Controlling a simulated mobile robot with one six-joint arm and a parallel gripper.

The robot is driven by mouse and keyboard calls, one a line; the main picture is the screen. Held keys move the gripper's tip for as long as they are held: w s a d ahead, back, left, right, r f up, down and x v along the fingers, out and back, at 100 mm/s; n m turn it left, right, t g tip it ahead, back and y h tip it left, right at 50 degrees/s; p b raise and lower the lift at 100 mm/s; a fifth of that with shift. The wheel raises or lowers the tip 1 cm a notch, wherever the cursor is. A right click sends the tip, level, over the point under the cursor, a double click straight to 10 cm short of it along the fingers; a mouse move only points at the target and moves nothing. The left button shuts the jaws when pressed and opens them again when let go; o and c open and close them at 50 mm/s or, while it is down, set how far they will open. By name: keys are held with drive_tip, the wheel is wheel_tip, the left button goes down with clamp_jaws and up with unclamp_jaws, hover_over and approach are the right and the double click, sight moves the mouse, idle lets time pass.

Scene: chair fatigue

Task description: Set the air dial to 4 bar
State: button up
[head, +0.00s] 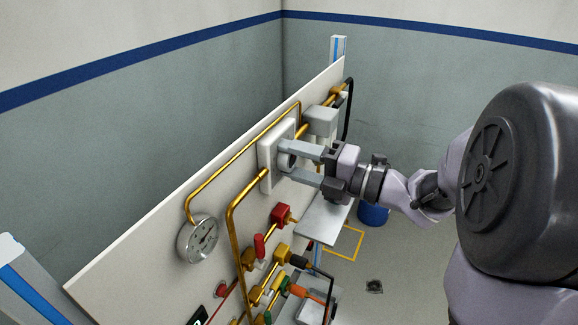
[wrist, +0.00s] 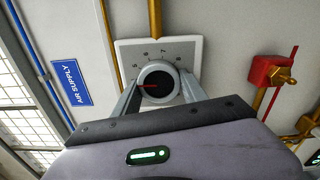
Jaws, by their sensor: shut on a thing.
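The air dial is a round dark knob (wrist: 157,72) with a red pointer mark, set on a square white plate (wrist: 190,52) with numbers around it. In the wrist view the red mark points left in the picture; the number beside it is too small to read surely. My gripper (head: 289,162) reaches the plate (head: 266,148) on the panel, and its two fingers are shut on the knob from either side. A round gauge (head: 197,240) with a dark needle sits lower left on the panel; its scale is unreadable.
A blue AIR SUPPLY label (wrist: 70,84) is left of the dial. Brass pipes (head: 233,225) run along the white panel (head: 145,245). A red valve block (head: 281,214) and several coloured fittings sit below. A blue bin (head: 373,214) stands on the floor behind.

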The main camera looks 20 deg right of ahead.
idle(0.4)
drive_tip(key=o, duration=1.4)
drive_tip(key=shift+c, duration=0.2)
drive_tip(key=shift+s+d, duration=0.1)
drive_tip(key=p+v, duration=0.5)
drive_tip(key=v, duration=1.2)
drive_tip(key=shift+s+r, duration=0.1)
